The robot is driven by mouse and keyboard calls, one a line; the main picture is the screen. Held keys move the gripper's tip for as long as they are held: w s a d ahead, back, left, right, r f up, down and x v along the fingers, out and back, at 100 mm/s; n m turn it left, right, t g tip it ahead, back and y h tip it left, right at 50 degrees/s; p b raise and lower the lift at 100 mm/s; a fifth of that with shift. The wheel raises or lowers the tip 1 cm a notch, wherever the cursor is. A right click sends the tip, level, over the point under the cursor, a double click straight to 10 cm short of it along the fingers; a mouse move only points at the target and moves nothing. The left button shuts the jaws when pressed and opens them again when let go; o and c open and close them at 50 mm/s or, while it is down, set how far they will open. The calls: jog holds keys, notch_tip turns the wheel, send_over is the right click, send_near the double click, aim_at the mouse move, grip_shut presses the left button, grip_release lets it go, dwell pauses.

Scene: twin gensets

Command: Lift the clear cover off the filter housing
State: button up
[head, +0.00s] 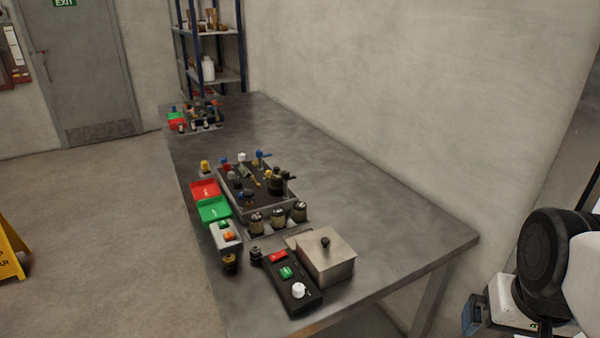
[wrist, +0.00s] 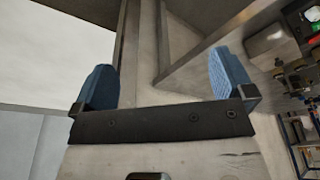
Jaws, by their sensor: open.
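I cannot make out a clear cover for certain. The parts on the dark genset panel (head: 232,197) are small in the head view, among them a dark round fitting (head: 276,184). Several small round jars (head: 278,217) with pale middles stand in a row in front of it. A grey metal box-shaped lid (head: 327,262) with a black knob looks opaque. My gripper (wrist: 163,80) is open and empty, its blue fingers wide apart. In the head view its blue fingertip (head: 470,316) shows at the lower right, off the table's right end and well apart from these things.
The grey table (head: 350,185) is clear along the wall side. A red tray (head: 205,190), a green tray (head: 213,210), a switch box (head: 226,236) and a black control box (head: 287,277) crowd the near left. A second panel group (head: 195,116) stands at the far end.

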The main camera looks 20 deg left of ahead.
jog(key=w+a+r+n, duration=0.1)
jog(key=w+a+r, duration=0.25)
jog(key=w, duration=0.55)
jog(key=w+a+r+n, duration=0.1)
jog(key=w+a+r, duration=0.25)
jog(key=w, duration=0.45)
jog(key=n+g, duration=0.3)
jog(key=n, duration=0.4)
send_over(277, 174)
jog(key=f, duration=1.2)
jog(key=shift+w+d, duration=0.2)
jog(key=shift+d, duration=0.05)
jog(key=shift+a+f, duration=0.2)
jog(key=shift+a, duration=0.2)
jog(key=shift+f, duration=0.1)
jog(key=shift+f, duration=1.25)
jog(key=shift+f, duration=2.6)
